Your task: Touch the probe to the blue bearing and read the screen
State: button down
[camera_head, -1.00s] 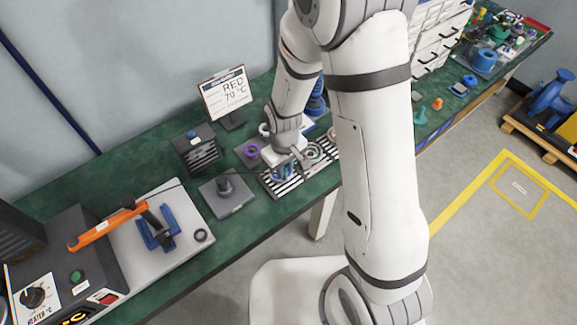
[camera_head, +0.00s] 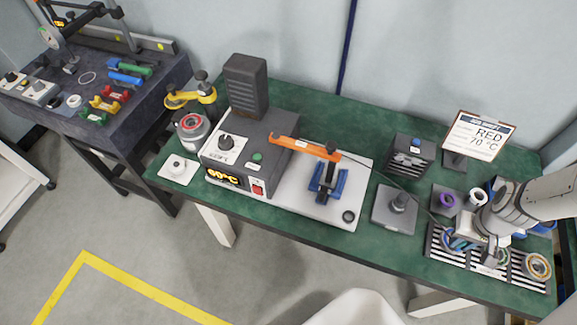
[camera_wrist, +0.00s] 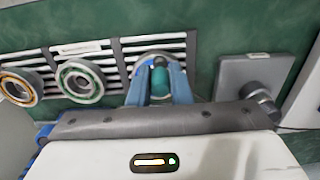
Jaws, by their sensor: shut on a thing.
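My gripper (camera_wrist: 155,92) is shut on the teal probe (camera_wrist: 161,80), seen between its blue fingers in the wrist view. The probe points down over the blue bearing (camera_wrist: 150,60), which lies on the striped rack (camera_wrist: 119,68). The fingers and probe hide much of that bearing. I cannot tell whether the tip touches it. In the head view my gripper (camera_head: 462,238) is low over the rack's left end. The screen (camera_head: 226,177) on the heater box (camera_head: 248,140) shows orange digits that look like 60 °C.
A green bearing (camera_wrist: 82,80) and a brown bearing (camera_wrist: 18,87) lie on the same rack. A grey plate with a post (camera_head: 395,210) stands left of the rack. A sign (camera_head: 478,136) reads RED 70 °C. A thin dark cable runs toward my gripper.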

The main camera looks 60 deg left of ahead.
dwell(0.7)
jog(key=c, duration=1.3)
grip_release()
jog(key=shift+o, duration=0.2)
jog(key=shift+s+r+p, duration=0.1)
jog(key=shift+r+p, duration=2.2)
jog(key=shift+r, duration=1.2)
